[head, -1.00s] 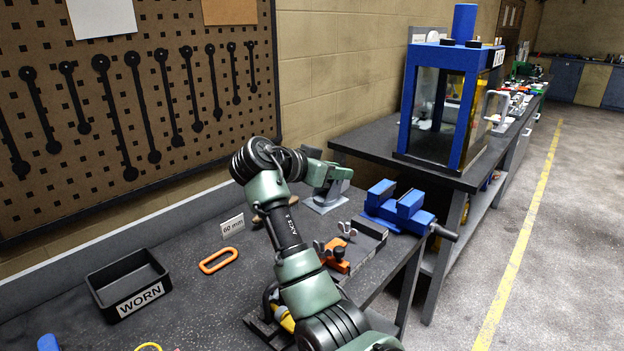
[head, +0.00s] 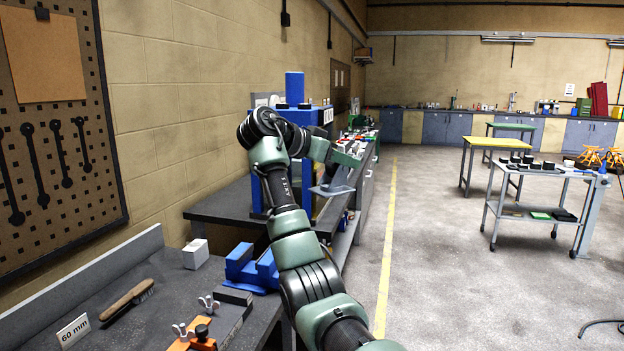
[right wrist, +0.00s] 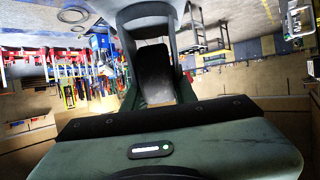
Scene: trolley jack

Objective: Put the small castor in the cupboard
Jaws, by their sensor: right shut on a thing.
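My right gripper (head: 340,158) is shut on a grey metal piece (head: 333,189), which looks like the small castor. In the right wrist view the held thing shows close up as a grey fork around a dark wheel (right wrist: 153,72). In the head view the gripper holds it in front of the blue-framed machine, apart from the benches. Blue cupboards (head: 447,129) line the far wall; they look shut, and I cannot tell which is the task's cupboard. My left gripper is not in view.
The near bench holds a blue vice (head: 250,268), a white block (head: 195,254), a brush (head: 128,299) and an orange clamp (head: 193,340). A blue-framed machine (head: 297,118) stands beyond. A trolley (head: 540,170) is at right. The floor along the yellow line (head: 386,250) is clear.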

